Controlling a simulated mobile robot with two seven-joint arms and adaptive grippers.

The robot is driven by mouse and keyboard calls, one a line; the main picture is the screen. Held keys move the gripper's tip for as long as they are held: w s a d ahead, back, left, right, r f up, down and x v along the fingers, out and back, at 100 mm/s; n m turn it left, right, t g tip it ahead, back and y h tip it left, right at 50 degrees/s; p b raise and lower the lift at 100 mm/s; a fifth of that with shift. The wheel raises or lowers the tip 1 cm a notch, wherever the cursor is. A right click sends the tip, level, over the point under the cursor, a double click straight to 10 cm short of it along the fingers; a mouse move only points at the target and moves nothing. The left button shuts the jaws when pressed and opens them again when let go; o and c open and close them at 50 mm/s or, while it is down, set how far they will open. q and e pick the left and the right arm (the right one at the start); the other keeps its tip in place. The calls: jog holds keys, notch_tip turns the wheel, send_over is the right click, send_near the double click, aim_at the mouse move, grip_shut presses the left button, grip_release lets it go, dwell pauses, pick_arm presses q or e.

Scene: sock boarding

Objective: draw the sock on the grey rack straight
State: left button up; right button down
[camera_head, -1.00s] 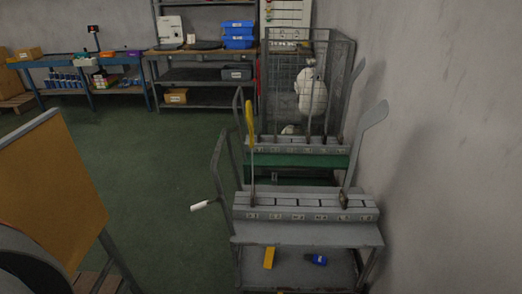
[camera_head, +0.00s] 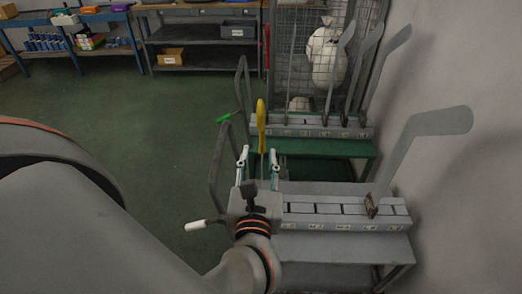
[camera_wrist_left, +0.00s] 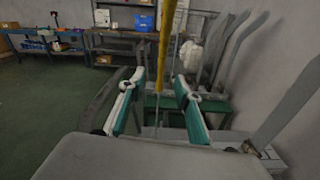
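A narrow yellow sock (camera_head: 261,125) hangs upright on a thin form at the left end of the grey rack (camera_head: 385,227). In the left wrist view the sock (camera_wrist_left: 169,45) rises in the middle, between and beyond the fingers. My left gripper (camera_head: 259,168) is open, with its teal-padded fingers on either side of the form's line, below the yellow part. The fingers appear apart from the form in the left wrist view (camera_wrist_left: 160,103). The gripper and wrist hide the rack's left end and the form's foot. My right gripper is not in view.
A tall grey form (camera_head: 425,135) leans at the grey rack's right end. A green rack (camera_head: 325,147) with more forms stands behind, before a wire cage with a white bag (camera_head: 322,57). The wall is close on the right; the green floor (camera_head: 150,150) on the left is clear.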

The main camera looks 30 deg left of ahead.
aim_at(262, 145)
pick_arm(q)
jog(key=shift+w+a+f+n+g+h, duration=0.25)
jog(key=shift+w+f+n, duration=0.15)
jog(key=shift+w, duration=0.15)
jog(key=shift+w+a+f+n+g+h, duration=0.2)
jog(key=shift+w+f+n, duration=0.1)
jog(key=shift+w+f, duration=0.15)
jog(key=shift+x, duration=3.4)
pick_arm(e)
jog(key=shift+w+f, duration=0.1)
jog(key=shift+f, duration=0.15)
pick_arm(q)
grip_shut()
